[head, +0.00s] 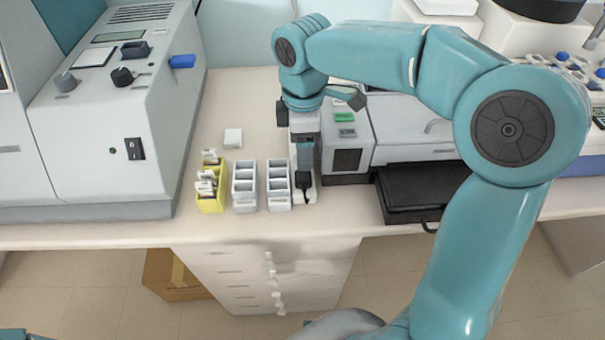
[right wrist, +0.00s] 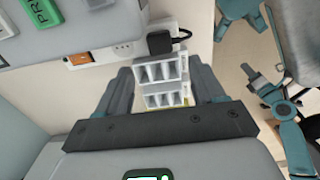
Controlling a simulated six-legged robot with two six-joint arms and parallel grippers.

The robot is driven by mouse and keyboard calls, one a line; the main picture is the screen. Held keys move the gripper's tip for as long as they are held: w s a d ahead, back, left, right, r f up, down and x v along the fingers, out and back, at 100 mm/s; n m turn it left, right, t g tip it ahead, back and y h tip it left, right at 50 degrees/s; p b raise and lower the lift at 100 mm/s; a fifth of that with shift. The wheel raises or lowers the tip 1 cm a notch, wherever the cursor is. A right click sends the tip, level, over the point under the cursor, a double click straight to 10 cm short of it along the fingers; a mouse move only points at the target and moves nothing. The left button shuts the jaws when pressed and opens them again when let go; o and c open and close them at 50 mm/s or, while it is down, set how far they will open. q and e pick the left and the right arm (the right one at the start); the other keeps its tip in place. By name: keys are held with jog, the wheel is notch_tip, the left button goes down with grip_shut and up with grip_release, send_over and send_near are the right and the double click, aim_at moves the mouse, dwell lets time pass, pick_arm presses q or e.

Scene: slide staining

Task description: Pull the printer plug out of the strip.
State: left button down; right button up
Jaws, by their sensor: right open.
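A black plug (head: 304,181) sits at the front end of a white power strip (head: 299,198), beside the grey printer (head: 347,159). In the right wrist view the plug (right wrist: 159,43) has a black cable leaving it to the right, and the strip (right wrist: 108,54) has an orange switch. A green label (right wrist: 44,12), partly cut off, shows above the strip. My right gripper (head: 305,150) is over the strip behind the plug, partly hidden by its own arm. In its wrist view the gripper (right wrist: 160,70) is open and empty, with the plug beyond its fingertips. My left gripper is not visible.
Two white slide racks (head: 245,203) and a yellow rack (head: 211,203) with slides stand left of the strip. A large grey machine (head: 113,145) is at left. A black tray (head: 408,205) lies right of the printer. The counter's front edge is close to the plug.

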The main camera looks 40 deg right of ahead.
aim_at(303, 176)
jog(key=shift+w+d+f, duration=0.1)
jog(key=shift+d+f, duration=0.05)
jog(key=shift+f, duration=0.15)
jog(key=shift+s+a+f+b, duration=0.25)
jog(key=shift+f+b, duration=0.25)
jog(key=shift+b, duration=0.25)
notch_tip(303, 176, down, 7)
jog(key=b, duration=0.5)
jog(key=shift+w+d+r, duration=0.1)
jog(key=shift+w+d+f+b, duration=0.1)
jog(key=shift+w+f+b, duration=0.05)
jog(key=shift+f+b, duration=0.3)
jog(key=shift+r, duration=0.1)
